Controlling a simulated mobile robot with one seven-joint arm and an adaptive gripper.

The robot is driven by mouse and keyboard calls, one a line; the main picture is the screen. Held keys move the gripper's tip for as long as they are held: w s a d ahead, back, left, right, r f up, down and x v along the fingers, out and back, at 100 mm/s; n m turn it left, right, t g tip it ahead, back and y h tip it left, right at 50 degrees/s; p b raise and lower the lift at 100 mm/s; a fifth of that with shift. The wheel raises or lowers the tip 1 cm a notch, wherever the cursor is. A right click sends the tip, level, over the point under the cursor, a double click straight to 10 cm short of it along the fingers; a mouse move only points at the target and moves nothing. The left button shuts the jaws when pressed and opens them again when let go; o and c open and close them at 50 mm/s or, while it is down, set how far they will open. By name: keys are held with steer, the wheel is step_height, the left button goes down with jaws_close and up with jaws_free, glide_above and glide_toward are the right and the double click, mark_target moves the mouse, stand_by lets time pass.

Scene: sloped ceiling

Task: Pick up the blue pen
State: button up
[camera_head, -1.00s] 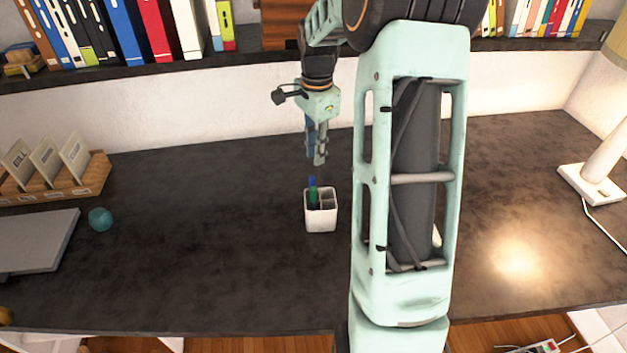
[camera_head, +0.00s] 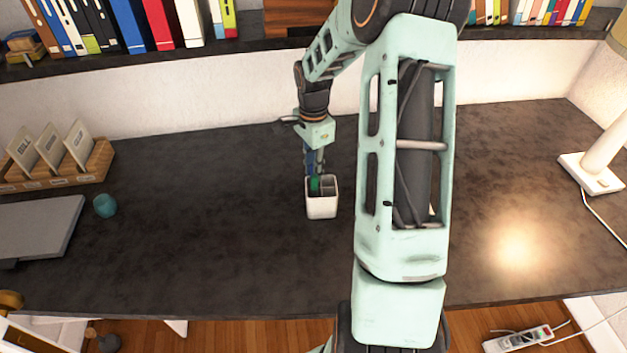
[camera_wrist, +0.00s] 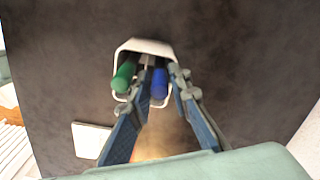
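The blue pen (camera_wrist: 159,84) stands in a white pen holder (camera_head: 321,208) on the dark desk, beside a green pen (camera_wrist: 123,78). The green pen also shows in the head view (camera_head: 315,184), where I cannot clearly make out the blue pen. My gripper (camera_wrist: 161,76) points down at the holder's opening. In the wrist view its fingers are apart, one on each side of the blue pen, with the left finger between the two pens. I cannot tell whether either finger touches the blue pen. The holder (camera_wrist: 146,46) is partly hidden by the fingers.
A wooden card rack (camera_head: 97,163), a grey laptop-like slab (camera_head: 38,228) and a small teal cup (camera_head: 105,205) are on the left. A lamp (camera_head: 592,172) stands at the right. A shelf of books (camera_head: 160,28) runs along the back. The desk around the holder is clear.

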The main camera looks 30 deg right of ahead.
steer(key=c, duration=0.4)
steer(key=shift+r, duration=0.1)
steer(key=shift+c, duration=0.2)
step_height(320, 180, up, 10)
steer(key=shift+f+b, duration=0.15)
steer(key=shift+b, duration=0.3)
